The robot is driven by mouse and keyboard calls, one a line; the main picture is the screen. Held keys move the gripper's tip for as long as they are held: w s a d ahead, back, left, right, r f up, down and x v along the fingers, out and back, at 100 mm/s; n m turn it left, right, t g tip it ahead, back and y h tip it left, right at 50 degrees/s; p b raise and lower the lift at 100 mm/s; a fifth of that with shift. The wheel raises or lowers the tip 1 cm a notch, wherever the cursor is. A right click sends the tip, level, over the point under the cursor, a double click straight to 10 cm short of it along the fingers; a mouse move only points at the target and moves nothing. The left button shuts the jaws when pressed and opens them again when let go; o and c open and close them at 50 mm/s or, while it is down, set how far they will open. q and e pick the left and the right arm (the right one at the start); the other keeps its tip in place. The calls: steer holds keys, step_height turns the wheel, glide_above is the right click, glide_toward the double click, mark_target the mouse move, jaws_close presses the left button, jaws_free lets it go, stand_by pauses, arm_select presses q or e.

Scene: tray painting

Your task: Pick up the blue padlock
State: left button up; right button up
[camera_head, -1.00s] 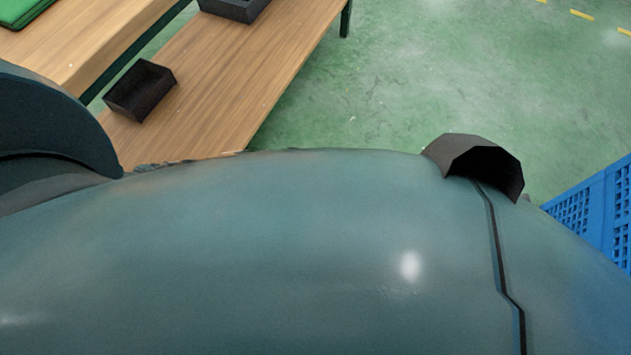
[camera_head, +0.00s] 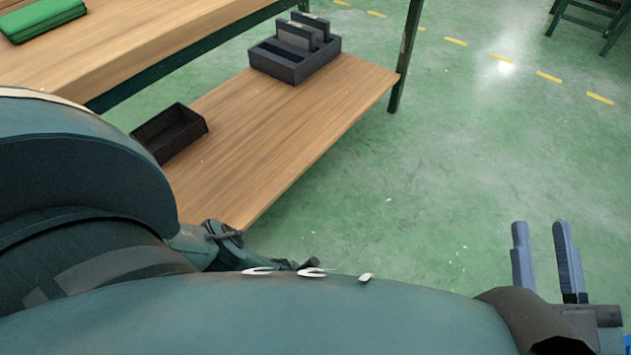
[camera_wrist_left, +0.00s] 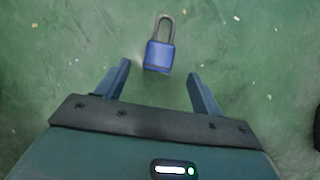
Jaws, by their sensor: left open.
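The blue padlock (camera_wrist_left: 160,55) shows in the left wrist view against the green floor, with its grey shackle pointing to the top of the picture. My left gripper (camera_wrist_left: 159,72) is open, with one finger on each side of the padlock's lower body in the picture. There are visible gaps on both sides, and the height between fingers and padlock is hard to tell. I cannot make out the padlock in the head view. My right gripper (camera_head: 541,226) is open and empty at the lower right of the head view, its two fingers apart.
A wooden low shelf (camera_head: 290,140) carries a black open box (camera_head: 170,132) and a dark divided organizer (camera_head: 294,55). A green folded cloth (camera_head: 42,20) lies on the upper table at the left. The green floor (camera_head: 450,170) right of the shelf is clear.

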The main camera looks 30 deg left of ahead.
arm_select(q)
steer(key=shift+w+d+f+b, duration=0.1)
steer(key=shift+w+f+b, duration=0.05)
steer(key=shift+f+b, duration=0.25)
steer(key=b+x, duration=0.4)
steer(key=shift+f, duration=0.35)
steer(key=c, duration=1.1)
arm_select(e)
step_height(320, 180, up, 7)
steer(key=n+t+y, duration=0.1)
steer(key=n+y, duration=0.6)
steer(key=shift+d+f, duration=0.2)
steer(key=shift+d, duration=0.1)
arm_select(q)
steer(key=shift+r, duration=0.1)
arm_select(e)
steer(key=shift+s+r, duration=0.1)
